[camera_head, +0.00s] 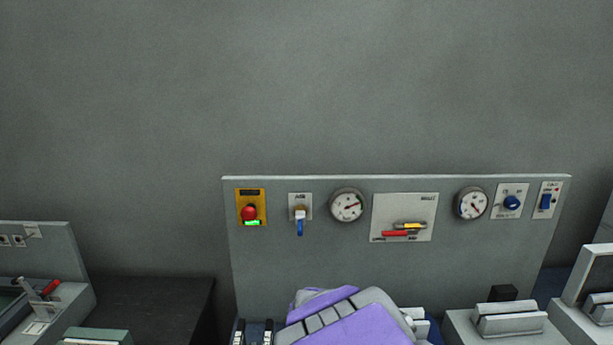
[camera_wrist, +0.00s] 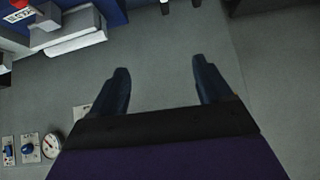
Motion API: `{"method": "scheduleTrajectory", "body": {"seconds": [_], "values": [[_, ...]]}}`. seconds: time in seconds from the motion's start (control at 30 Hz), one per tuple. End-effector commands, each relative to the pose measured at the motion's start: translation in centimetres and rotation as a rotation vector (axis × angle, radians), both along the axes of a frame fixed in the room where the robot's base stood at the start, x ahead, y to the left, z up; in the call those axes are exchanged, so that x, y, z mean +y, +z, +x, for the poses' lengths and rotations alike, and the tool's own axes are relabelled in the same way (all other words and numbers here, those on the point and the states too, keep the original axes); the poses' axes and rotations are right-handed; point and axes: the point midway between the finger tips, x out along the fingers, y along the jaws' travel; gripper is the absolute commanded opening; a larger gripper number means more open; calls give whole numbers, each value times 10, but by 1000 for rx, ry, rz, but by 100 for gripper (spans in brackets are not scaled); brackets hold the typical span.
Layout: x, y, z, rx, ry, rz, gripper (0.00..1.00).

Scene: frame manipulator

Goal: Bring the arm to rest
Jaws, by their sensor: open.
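My gripper (camera_wrist: 160,68) shows in the wrist view with its two dark fingers spread wide apart. Nothing is between the fingers; only plain grey surface shows behind them. In the head view, my purple and grey arm (camera_head: 350,322) is folded low at the bottom centre, in front of the control panel's lower part. My gripper's fingers cannot be made out in the head view.
A grey control panel (camera_head: 330,255) carries a red button (camera_head: 249,212), a blue-handled valve (camera_head: 300,226), gauges (camera_head: 347,205) and a blue knob (camera_head: 511,202). Grey blocks (camera_head: 507,321) stand at lower right. A lever console (camera_head: 62,275) is at left. The wall above is bare.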

Motion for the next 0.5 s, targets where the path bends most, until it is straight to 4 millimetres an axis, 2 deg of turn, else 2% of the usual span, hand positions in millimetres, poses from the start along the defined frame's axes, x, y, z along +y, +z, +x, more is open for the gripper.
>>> {"method": "scheduleTrajectory", "body": {"seconds": [0.03,0.17,0.2,0.27,0.4,0.5], "values": [[-14,-12,-21,58,-4,6,78],[-43,-34,-88,242,3,12,78],[-51,-40,-110,296,6,13,78],[-63,-50,-144,379,9,14,78],[-89,-72,-227,572,17,0,78],[-105,-83,-282,694,19,-16,78]]}}
